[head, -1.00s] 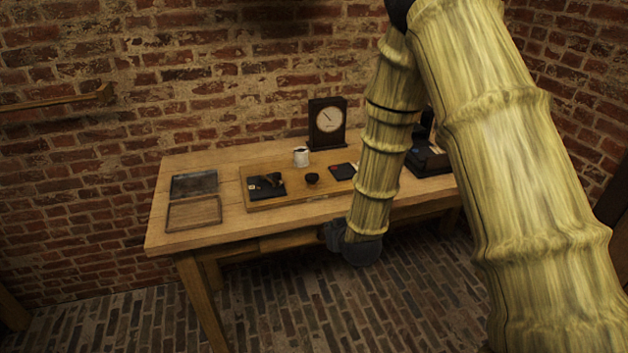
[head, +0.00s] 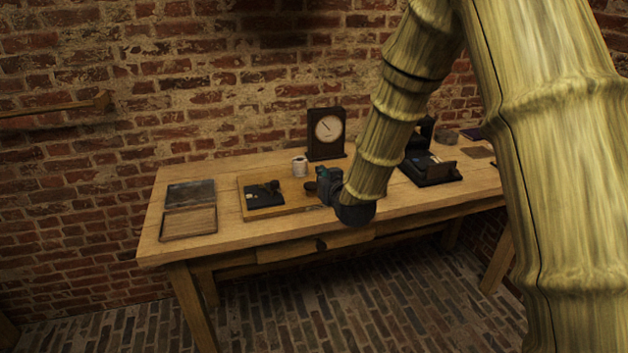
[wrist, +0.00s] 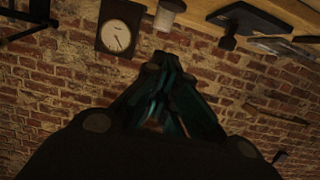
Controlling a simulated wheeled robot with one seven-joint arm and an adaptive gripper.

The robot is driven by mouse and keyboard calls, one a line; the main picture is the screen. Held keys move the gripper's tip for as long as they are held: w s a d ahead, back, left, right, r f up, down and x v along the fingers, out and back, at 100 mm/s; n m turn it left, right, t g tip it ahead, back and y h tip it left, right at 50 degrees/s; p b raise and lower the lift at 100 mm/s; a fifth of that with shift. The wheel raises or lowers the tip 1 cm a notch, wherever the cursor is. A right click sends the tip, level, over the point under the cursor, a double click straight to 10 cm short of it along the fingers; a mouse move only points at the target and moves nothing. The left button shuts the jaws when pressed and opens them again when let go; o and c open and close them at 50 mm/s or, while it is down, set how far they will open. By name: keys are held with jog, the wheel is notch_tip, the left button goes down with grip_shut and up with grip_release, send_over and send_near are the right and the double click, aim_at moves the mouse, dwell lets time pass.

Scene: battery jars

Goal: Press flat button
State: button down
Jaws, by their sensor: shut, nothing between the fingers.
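My gripper (head: 325,186) is over the front part of the table, at the right end of the wooden board (head: 290,209). Its shut fingers (wrist: 166,75) show dark teal in the wrist view, with nothing between them. A small dark round piece (head: 310,187) on the board, close left of the fingers, may be the flat button; I cannot tell for sure. A black plate with a dark lever (head: 264,194) lies on the board's left part. My gripper and forearm hide the board's right part. I cannot tell whether the fingers touch anything.
A white cup (head: 300,167) and a dark dial gauge (head: 327,133) stand behind the board. An open shallow box (head: 190,221) lies on the left. A black device (head: 432,171) stands to the right. A drawer with a dark knob (head: 320,245) is under the front edge.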

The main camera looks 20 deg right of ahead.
jog(key=p, duration=0.1)
send_over(313, 189)
notch_tip(313, 189, down, 2)
notch_tip(313, 189, down, 3)
jog(key=shift+w+r+p, duration=0.1)
jog(key=shift+w+p, duration=0.05)
jog(key=shift+p, duration=0.15)
jog(key=shift+f, duration=0.8)
jog(key=shift+f, duration=0.1)
